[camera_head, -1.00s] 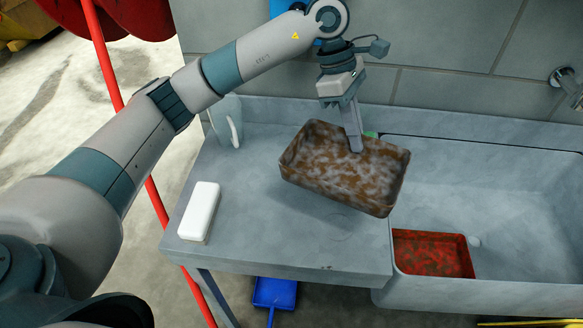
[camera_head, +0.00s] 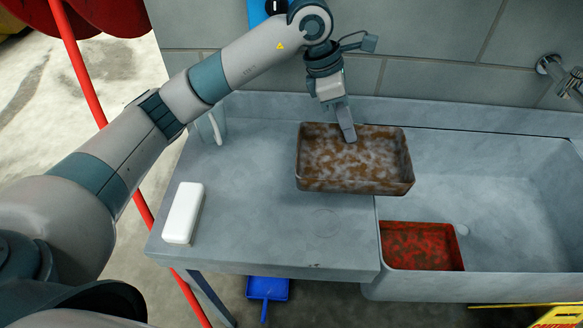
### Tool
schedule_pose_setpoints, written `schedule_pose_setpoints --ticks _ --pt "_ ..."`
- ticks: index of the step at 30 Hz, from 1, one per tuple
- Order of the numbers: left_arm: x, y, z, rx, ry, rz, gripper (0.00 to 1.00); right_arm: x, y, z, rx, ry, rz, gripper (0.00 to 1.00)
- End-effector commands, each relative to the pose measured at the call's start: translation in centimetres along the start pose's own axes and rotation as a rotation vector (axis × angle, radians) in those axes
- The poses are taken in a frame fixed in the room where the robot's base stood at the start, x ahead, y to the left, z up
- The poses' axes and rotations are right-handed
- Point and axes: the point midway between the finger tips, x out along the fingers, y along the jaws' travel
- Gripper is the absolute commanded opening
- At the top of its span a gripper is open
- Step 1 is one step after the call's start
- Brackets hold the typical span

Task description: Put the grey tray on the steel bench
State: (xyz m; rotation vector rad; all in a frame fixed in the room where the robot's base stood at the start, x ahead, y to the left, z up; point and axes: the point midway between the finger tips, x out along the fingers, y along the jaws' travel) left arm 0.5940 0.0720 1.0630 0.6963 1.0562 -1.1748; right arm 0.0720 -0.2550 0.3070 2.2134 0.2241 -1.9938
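The grey tray (camera_head: 355,186) looks grey with brown soiled patches inside. It is over the right part of the steel bench (camera_head: 260,225), beside the sink basin, and its right end reaches past the basin's edge. It looks nearly level; I cannot tell whether it touches the bench. My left gripper (camera_head: 348,132) reaches down at the tray's far wall and seems shut on it, with one finger showing inside the tray. The other finger is hidden behind the wall. My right gripper is not in view.
A red tray (camera_head: 421,246) with dark stains lies in the sink (camera_head: 510,225). A white block (camera_head: 183,213) sits on the bench's left front. A clear container (camera_head: 213,127) stands at the back left. A tap (camera_head: 562,75) juts from the wall. The bench's front middle is clear.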

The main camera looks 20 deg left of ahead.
Motion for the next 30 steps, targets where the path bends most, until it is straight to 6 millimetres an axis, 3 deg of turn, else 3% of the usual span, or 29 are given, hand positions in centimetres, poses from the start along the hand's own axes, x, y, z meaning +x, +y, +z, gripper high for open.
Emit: schedule_pose_setpoints --ticks 15,21,30 --pt "1.6 -2.8 -9.6 -0.002 0.001 -0.001 0.00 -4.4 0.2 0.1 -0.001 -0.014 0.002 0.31" --pt "2.1 -3.2 -11.0 0.000 -0.001 0.000 0.00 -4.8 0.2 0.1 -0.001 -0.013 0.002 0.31" --pt "2.2 -3.2 -11.1 0.001 -0.001 0.000 0.00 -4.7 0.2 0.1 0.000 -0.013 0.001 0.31"
